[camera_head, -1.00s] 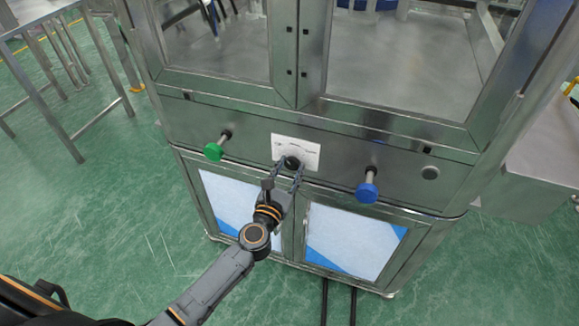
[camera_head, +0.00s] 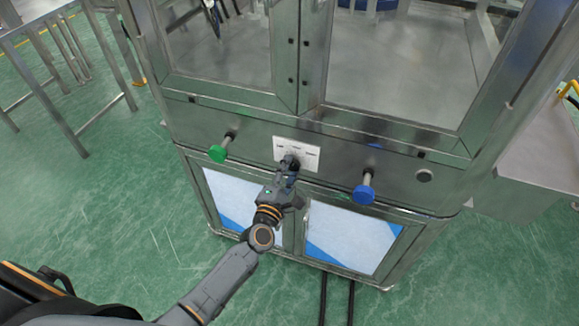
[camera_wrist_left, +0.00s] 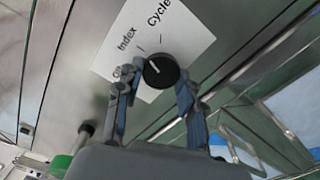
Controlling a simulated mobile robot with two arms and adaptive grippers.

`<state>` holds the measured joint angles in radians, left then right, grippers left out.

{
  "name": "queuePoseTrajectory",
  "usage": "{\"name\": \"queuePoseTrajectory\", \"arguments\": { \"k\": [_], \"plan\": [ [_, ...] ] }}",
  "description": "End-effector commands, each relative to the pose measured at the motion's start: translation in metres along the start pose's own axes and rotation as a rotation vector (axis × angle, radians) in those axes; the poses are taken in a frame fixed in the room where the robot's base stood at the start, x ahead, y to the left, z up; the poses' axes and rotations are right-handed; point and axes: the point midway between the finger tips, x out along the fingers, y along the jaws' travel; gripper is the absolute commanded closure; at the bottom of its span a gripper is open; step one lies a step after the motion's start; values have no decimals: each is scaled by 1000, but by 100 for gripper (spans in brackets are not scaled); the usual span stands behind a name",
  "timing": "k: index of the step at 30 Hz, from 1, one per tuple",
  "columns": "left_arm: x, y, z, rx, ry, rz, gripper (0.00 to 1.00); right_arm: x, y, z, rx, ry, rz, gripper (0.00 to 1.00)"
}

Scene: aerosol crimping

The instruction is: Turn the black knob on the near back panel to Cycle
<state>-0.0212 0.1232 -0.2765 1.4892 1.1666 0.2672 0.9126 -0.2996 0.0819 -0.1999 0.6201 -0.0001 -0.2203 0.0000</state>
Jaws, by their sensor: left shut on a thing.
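The black knob (camera_wrist_left: 160,71) sits on a white label (camera_wrist_left: 155,38) in the left wrist view; the words Index and Cycle are readable, and a third word is partly hidden by a finger. The knob's white mark points up-left, roughly toward Index rather than Cycle. My left gripper (camera_wrist_left: 152,92) has its two fingers on either side of the knob and is shut on it. My right gripper is not in view.
A green button (camera_head: 218,153) stands out from the panel (camera_head: 250,140) left of the knob, and a blue button (camera_head: 364,194) right of it. A small round fitting (camera_head: 424,176) is farther right. Glazed doors are above, cabinet doors below.

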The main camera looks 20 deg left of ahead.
Motion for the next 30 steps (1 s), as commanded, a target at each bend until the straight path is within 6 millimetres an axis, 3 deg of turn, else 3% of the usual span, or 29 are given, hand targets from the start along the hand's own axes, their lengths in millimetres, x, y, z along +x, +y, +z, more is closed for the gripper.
{"name": "queuePoseTrajectory", "arguments": {
  "k": [15, 30],
  "plan": [
    [0, 3, 1, 432, 1, 0, 93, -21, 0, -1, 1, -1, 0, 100],
    [0, 2, 1, 590, 0, 0, 93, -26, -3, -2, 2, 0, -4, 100]
  ]
}}
